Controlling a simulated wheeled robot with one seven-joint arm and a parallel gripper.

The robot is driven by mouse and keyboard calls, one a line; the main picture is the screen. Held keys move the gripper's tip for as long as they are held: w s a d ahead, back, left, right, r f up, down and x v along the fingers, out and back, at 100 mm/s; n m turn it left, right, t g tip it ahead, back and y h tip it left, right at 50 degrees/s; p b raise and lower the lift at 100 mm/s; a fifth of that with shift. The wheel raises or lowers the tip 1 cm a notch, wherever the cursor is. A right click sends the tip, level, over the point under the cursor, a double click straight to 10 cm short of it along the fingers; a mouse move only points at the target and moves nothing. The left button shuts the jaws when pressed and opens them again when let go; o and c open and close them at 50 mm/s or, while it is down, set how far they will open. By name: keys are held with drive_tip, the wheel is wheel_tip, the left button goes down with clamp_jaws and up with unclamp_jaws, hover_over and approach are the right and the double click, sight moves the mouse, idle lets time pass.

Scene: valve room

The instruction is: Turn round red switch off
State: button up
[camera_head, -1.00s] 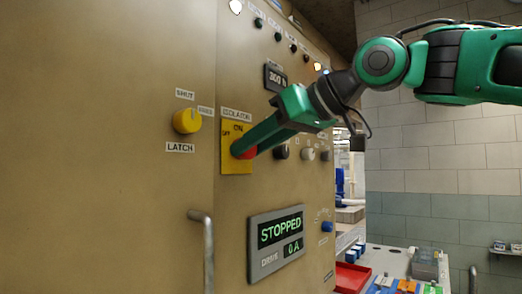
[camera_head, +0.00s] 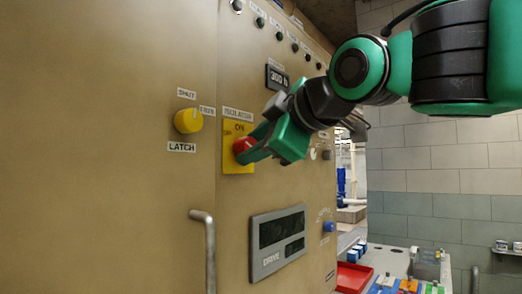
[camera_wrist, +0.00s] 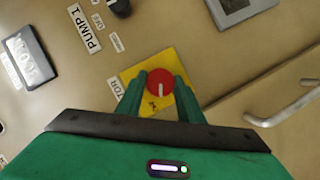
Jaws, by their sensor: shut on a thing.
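The round red switch (camera_head: 243,147) sits on a yellow plate (camera_head: 238,166) under the ISOLATOR label on the tan panel. In the wrist view the red switch (camera_wrist: 160,83) shows a white mark, and the yellow plate (camera_wrist: 167,62) lies behind it. My gripper (camera_head: 252,150) is at the switch, with its fingers on either side and shut on the knob. The fingers also show in the wrist view (camera_wrist: 160,92). In the head view the fingers partly cover the plate and the switch. The drive display (camera_head: 278,240) below is dark.
A yellow LATCH knob (camera_head: 187,120) is left of the plate. A bent metal handle (camera_head: 205,240) sticks out below it. A blue knob (camera_head: 328,226) is at the panel's right. A red tray (camera_head: 353,277) lies on the bench at lower right.

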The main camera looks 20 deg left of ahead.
drive_tip(key=n, duration=0.1)
drive_tip(key=n+t, duration=0.1)
drive_tip(key=n, duration=0.2)
drive_tip(key=shift+s+a+f+t+y, duration=0.1)
drive_tip(key=shift+s+a+t+y, duration=0.2)
drive_tip(key=shift+s+t+y, duration=0.1)
idle(0.5)
drive_tip(key=o, duration=1)
drive_tip(key=shift+o, duration=0.2)
drive_tip(key=f+v, duration=0.1)
drive_tip(key=v, duration=0.9)
drive_tip(key=shift+d+r, duration=0.3)
drive_tip(key=shift+r, duration=0.05)
drive_tip(key=shift+s, duration=0.1)
